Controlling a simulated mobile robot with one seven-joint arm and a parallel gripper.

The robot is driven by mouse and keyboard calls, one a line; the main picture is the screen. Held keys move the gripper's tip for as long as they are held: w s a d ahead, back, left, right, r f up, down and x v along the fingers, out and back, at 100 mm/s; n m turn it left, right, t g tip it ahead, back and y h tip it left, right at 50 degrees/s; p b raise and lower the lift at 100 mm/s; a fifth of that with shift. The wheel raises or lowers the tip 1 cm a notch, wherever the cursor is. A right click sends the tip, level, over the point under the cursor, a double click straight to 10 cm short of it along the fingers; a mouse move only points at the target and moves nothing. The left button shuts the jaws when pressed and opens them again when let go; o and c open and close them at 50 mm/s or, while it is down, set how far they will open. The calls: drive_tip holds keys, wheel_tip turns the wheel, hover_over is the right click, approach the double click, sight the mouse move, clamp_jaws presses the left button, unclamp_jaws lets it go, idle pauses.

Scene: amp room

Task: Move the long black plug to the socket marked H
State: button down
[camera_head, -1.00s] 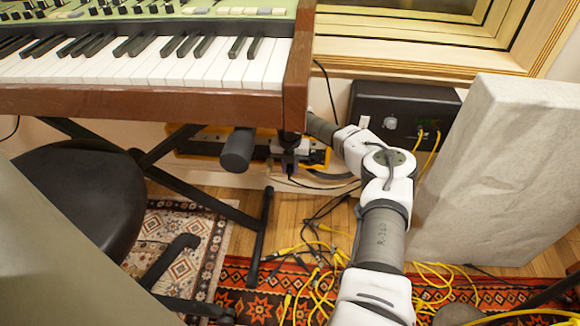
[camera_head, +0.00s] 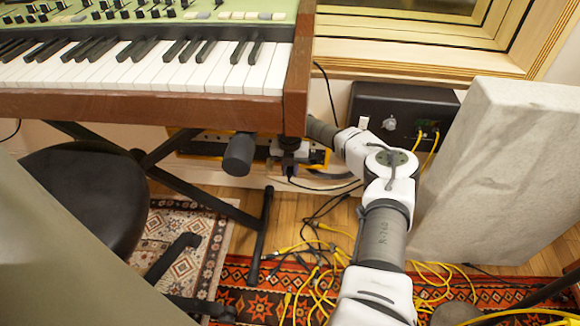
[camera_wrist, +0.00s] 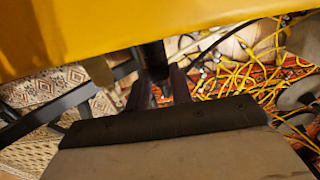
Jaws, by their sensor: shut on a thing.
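My gripper (camera_head: 289,158) is under the keyboard's right end, in front of a yellow-edged power strip (camera_head: 320,157). It is shut on a dark plug, which shows as a black upright body (camera_wrist: 153,60) between the fingers in the wrist view. The plug's upper end meets the lower edge of the yellow strip housing (camera_wrist: 90,30) in that view; I cannot tell whether it is inserted. The strip's sockets and the letter H are not readable. A black cable runs from near the gripper to the right.
The keyboard (camera_head: 150,103) overhangs the strip, and its black stand leg (camera_head: 262,235) is close to the left. A black box (camera_head: 400,112) with yellow cables is on the wall. A pale slab (camera_head: 490,170) stands at right. Tangled yellow cables (camera_head: 320,290) cover the rug.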

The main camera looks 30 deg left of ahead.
drive_tip(key=shift+s+d+p, duration=0.25)
drive_tip(key=shift+s+p, duration=0.25)
drive_tip(key=shift+p, duration=0.3)
drive_tip(key=shift+s+d+p, duration=0.2)
drive_tip(key=shift+s+p, duration=0.25)
drive_tip(key=shift+p, duration=0.3)
drive_tip(key=shift+s+d+r+p, duration=0.1)
drive_tip(key=shift+s+p, duration=0.05)
drive_tip(key=shift+p, duration=0.2)
drive_tip(key=shift+s+d+p, duration=0.3)
drive_tip(key=shift+s+p, duration=0.3)
drive_tip(key=shift+p, duration=0.3)
drive_tip(key=shift+s+d+p, duration=0.25)
drive_tip(key=shift+s+p, duration=0.35)
drive_tip(key=shift+p, duration=0.25)
